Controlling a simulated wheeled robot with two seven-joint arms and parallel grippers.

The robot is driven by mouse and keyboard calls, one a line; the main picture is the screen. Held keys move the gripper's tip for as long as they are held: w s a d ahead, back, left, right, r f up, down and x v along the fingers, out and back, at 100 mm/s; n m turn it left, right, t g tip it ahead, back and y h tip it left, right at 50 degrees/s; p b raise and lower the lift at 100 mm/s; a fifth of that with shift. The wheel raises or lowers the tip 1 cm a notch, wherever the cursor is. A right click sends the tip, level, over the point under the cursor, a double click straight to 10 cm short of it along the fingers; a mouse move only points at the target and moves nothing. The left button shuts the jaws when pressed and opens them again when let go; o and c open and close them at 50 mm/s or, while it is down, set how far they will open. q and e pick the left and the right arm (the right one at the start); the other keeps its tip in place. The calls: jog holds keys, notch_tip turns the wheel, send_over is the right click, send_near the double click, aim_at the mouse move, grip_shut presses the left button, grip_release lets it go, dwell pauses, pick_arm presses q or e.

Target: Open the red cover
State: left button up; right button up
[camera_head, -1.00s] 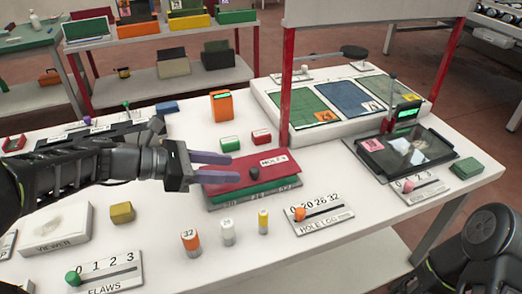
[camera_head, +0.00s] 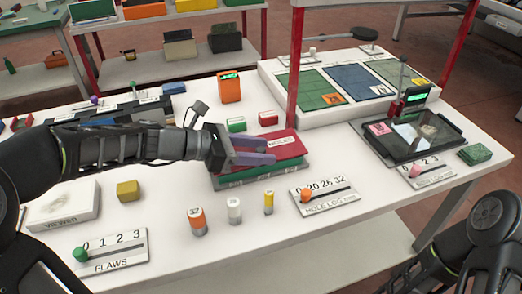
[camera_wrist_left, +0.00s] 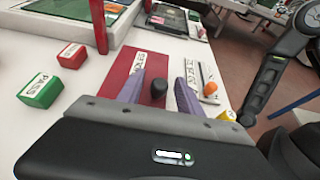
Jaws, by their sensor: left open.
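The red cover (camera_head: 290,146) lies flat and closed on a low green-edged box (camera_head: 240,183) near the middle of the table. It also shows in the left wrist view (camera_wrist_left: 118,82), with a white "HOLES" label and a dark knob (camera_wrist_left: 158,91). My left gripper (camera_head: 274,150) is open just above the cover, its purple fingers pointing right. In the left wrist view the fingers (camera_wrist_left: 159,75) stand on either side of the knob, with gaps that look clear. The knob is hidden in the head view. Only part of my right arm shows; its gripper is out of view.
Orange, white and yellow cylinders (camera_head: 234,210) and the hole log slider (camera_head: 325,194) stand in front of the box. Green and red blocks (camera_head: 268,119) and an orange device (camera_head: 229,87) stand behind it. A red post (camera_head: 294,75) rises behind the cover.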

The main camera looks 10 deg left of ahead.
pick_arm(q)
jog(key=shift+w+d+f, duration=0.1)
jog(key=shift+d, duration=0.1)
grip_shut()
dwell(0.4)
dwell(1.0)
